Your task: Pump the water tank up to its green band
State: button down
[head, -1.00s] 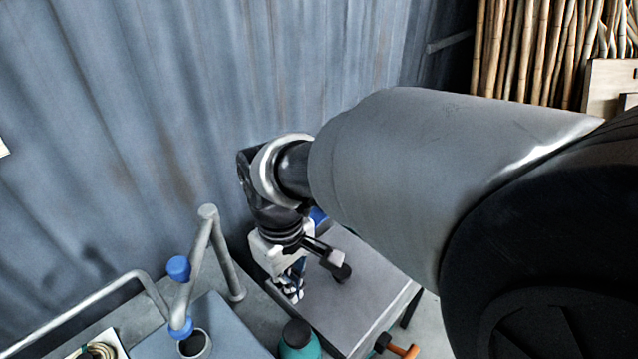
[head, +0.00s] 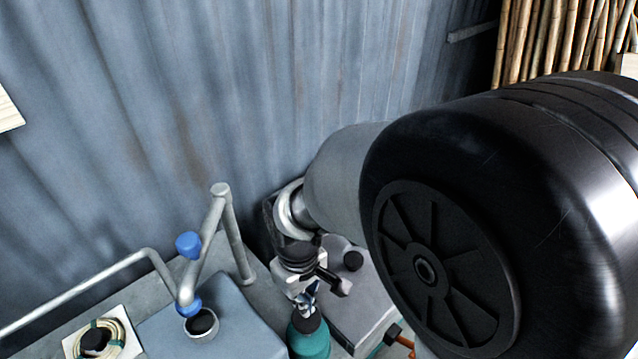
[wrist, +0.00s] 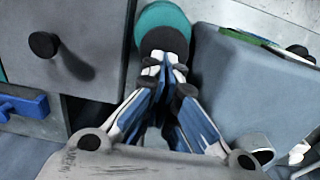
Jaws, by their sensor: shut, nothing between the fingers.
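A teal container (head: 310,343) with a black top stands at the bottom middle of the head view. In the wrist view its teal rim (wrist: 165,14) surrounds a black disc (wrist: 163,38). I cannot tell for sure that this is the water tank and its pump, and no green band or water level is visible. My gripper (head: 308,304) is shut and empty, directly over the black top. In the wrist view its fingertips (wrist: 164,66) overlap the edge of the black disc; I cannot tell whether they touch it.
A grey cabinet top with a black knob (head: 353,261) lies right of my gripper. A blue-grey box with a dark cup (head: 201,323) and bent metal pipes with blue knobs (head: 188,245) stand to the left. A coiled cord (head: 100,338) sits at lower left. A corrugated wall closes the back.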

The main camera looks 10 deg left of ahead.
aim_at(304, 318)
jog(key=shift+f, duration=0.95)
notch_tip(304, 318, down, 6)
jog(key=b, duration=0.3)
jog(key=shift+r+b, duration=0.1)
jog(key=shift+b, duration=0.25)
jog(key=shift+s+d+r, duration=0.1)
notch_tip(304, 318, up, 14)
jog(key=p, duration=0.6)
jog(key=shift+r, duration=0.1)
